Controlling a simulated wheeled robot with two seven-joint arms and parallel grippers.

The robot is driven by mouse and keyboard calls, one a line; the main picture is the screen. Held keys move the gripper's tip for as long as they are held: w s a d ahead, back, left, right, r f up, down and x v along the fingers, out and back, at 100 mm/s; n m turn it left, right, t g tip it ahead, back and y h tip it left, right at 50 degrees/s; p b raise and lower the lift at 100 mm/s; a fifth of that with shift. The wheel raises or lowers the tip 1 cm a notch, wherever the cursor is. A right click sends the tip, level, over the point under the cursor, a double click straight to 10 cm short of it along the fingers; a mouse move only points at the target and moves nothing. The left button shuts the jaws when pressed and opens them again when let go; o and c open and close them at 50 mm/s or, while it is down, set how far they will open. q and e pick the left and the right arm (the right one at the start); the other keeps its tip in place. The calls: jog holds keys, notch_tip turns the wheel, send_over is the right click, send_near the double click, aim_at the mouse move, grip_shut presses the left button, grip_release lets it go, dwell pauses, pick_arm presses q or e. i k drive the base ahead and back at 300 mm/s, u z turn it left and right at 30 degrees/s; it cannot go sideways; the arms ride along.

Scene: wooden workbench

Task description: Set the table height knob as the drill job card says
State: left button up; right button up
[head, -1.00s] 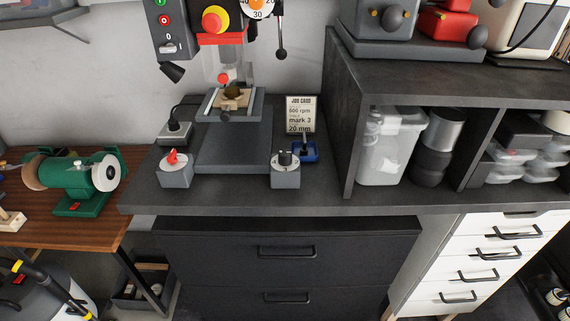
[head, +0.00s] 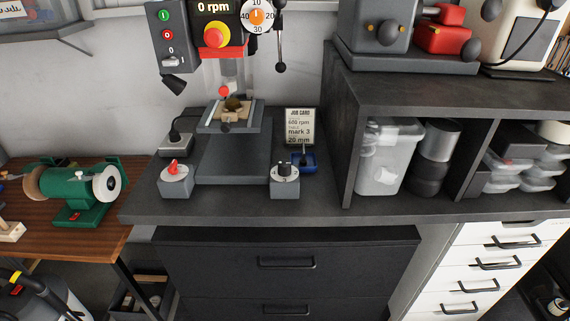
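The job card (head: 300,127) stands upright at the back of the dark bench, right of the drill press; it reads 600 rpm, mark 3 and 20 mm. A grey box with a black knob (head: 285,170) stands on the bench in front of the card. A second grey box with a red knob (head: 173,168) stands left of the drill base. Which is the table height knob, and its marks, are too small to tell. The drill table (head: 231,117) holds a light wooden piece (head: 238,106) under the drill head. Neither of my grippers is in view.
The drill display (head: 213,8) reads 0 rpm, beside a round depth dial (head: 257,14). A small blue tray (head: 303,161) stands behind the black-knob box. A green bench grinder (head: 82,193) is at left, a dark shelf (head: 440,88) at right. The bench front is clear.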

aim_at(284, 166)
jog(key=k, duration=1.25)
jog(key=u, duration=0.7)
jog(key=i, duration=1.65)
jog(key=z, duration=0.75)
